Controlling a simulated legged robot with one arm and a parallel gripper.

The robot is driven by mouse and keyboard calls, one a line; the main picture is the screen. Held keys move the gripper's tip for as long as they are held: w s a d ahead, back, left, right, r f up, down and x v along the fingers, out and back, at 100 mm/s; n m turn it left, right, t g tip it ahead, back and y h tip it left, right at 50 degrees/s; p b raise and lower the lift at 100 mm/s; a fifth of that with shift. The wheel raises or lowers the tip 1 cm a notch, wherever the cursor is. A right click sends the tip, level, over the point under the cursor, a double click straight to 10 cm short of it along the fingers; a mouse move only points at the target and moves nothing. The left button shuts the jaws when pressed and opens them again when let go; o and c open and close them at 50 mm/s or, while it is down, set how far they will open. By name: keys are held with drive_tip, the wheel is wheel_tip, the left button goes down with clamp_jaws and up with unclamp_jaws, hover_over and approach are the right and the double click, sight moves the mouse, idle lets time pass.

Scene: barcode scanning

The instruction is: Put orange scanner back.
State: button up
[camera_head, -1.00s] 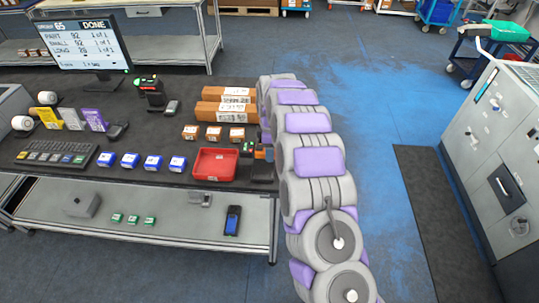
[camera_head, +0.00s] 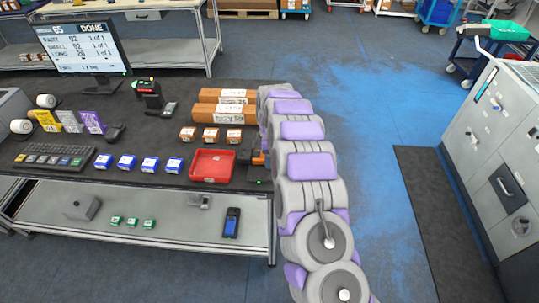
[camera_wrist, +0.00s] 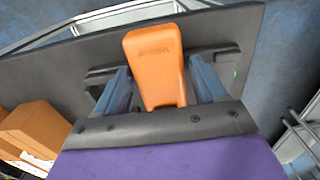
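The orange scanner (camera_wrist: 155,65) sits between the two blue-grey fingers of my gripper (camera_wrist: 160,85) in the wrist view. The fingers appear to touch its sides. In the head view, a small orange part of the scanner (camera_head: 258,158) shows beside my gripper at the right end of the dark table, just right of the red tray. A dark stand or holder (camera_head: 260,175) is close below it, with a small green light. My arm hides part of this spot, so I cannot tell whether the scanner touches the holder.
The red tray (camera_head: 212,166) is close left of my gripper. Small brown boxes (camera_head: 210,134) and long brown boxes (camera_head: 222,113) lie behind it. A black scanner in a stand (camera_head: 150,97) is farther left. Blue boxes (camera_head: 150,164) line the front. Open floor lies right.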

drive_tip(key=shift+a, duration=0.3)
drive_tip(key=shift+a+r, duration=0.35)
drive_tip(key=shift+r, duration=0.2)
wheel_tip(320, 180, up, 10)
drive_tip(key=p, duration=0.2)
drive_tip(key=s+d+r+m, duration=0.4)
drive_tip(key=s+d+r, duration=0.1)
drive_tip(key=s+r, duration=0.45)
drive_tip(key=s+d+r+m, duration=0.2)
drive_tip(key=s+d+m, duration=0.1)
drive_tip(key=s, duration=0.6)
drive_tip(key=s+d+r+m+g, duration=0.1)
drive_tip(key=s+d+r+m, duration=0.15)
drive_tip(key=s, duration=0.55)
drive_tip(key=s+d+r+m, duration=0.2)
drive_tip(key=s+d+m, duration=0.15)
drive_tip(key=s, duration=0.55)
drive_tip(key=s+d+f+m, duration=0.1)
drive_tip(key=s+m, duration=0.1)
drive_tip(key=s, duration=0.5)
drive_tip(key=s+d+f+m, duration=0.1)
drive_tip(key=s+d+m, duration=0.1)
drive_tip(key=s, duration=0.5)
drive_tip(key=shift+s+f+m+g, duration=0.25)
drive_tip(key=shift+m+g, duration=0.05)
drive_tip(key=shift+g, duration=0.1)
drive_tip(key=shift+d, duration=0.1)
drive_tip(key=shift+c, duration=0.3)
